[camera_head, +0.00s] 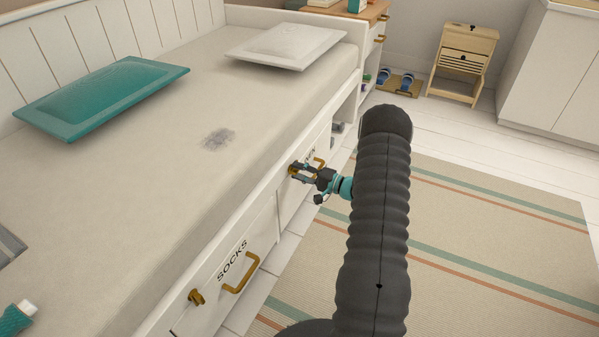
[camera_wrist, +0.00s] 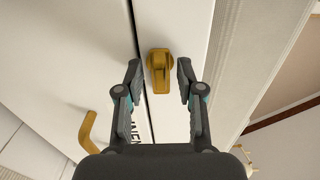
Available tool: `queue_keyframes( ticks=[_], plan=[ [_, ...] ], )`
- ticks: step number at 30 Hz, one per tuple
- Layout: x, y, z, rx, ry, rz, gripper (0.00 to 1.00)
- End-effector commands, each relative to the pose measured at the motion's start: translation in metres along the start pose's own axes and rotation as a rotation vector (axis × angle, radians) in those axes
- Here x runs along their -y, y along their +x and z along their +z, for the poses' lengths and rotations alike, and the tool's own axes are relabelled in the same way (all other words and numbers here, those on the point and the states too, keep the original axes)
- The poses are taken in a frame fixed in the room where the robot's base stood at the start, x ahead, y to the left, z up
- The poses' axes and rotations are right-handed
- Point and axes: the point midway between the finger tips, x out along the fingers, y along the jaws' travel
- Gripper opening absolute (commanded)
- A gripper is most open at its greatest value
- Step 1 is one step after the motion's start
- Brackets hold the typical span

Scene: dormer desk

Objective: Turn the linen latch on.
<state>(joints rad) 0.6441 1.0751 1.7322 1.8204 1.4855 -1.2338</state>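The linen latch, a small brass turn knob (camera_wrist: 160,68), sits on the white frame beside the linen drawer in the wrist view. The drawer front (camera_wrist: 80,50) bears partly hidden lettering ending in "NEN". My gripper (camera_wrist: 160,75) is open, with one finger on each side of the latch. I cannot tell whether either finger touches it. In the head view my gripper (camera_head: 301,169) is at the far drawer of the daybed, beside its brass handle (camera_head: 319,161). The gripper hides part of the label and most of the latch there.
A nearer drawer marked "SOCKS" (camera_head: 232,262) has its own brass latch (camera_head: 196,297) and handle (camera_head: 241,276). The mattress (camera_head: 170,190) overhangs close above the drawers. The striped rug (camera_head: 480,240) and floor to the right look clear.

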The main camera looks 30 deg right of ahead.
Motion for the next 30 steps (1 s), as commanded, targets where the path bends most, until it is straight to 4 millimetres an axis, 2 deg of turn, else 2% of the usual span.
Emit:
queue_keyframes(
  ticks=[7,8,12,23,30],
  plan=[
    [-0.0001,0.0006,-0.0001,-0.001,0.0,0.0,0.38],
    [-0.0001,0.0005,-0.0001,-0.001,0.001,0.0,0.33],
    [-0.0002,0.0005,-0.0001,-0.001,0.001,0.0,0.0],
    [-0.0009,0.0003,0.0,-0.001,0.03,0.001,0.0],
    [-0.0018,0.0003,0.0001,-0.001,0.154,0.001,0.0]
  ],
)
